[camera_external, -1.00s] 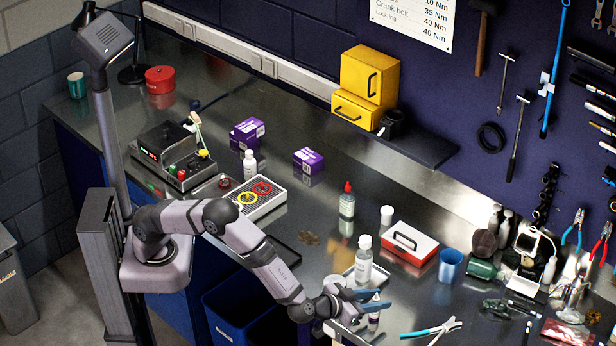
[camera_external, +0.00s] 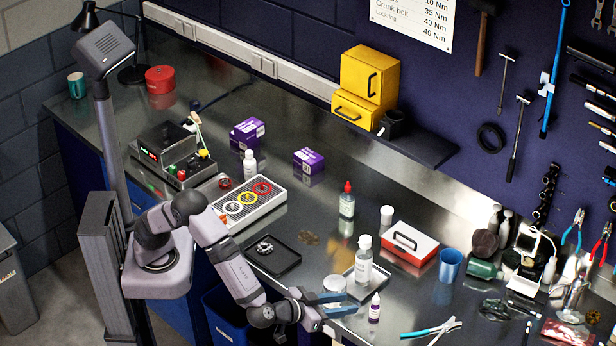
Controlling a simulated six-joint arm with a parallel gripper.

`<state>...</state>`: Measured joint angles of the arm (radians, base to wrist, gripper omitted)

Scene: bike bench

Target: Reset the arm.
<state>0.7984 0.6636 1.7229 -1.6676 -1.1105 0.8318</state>
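My gripper (camera_external: 338,304) is low over the front edge of the bench, at the bottom middle of the view. Its two blue-grey fingers are apart with nothing seen between them.
A black tray (camera_external: 279,264) holds a toothed metal ring (camera_external: 264,247). A blue bin (camera_external: 222,318) is below the bench.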

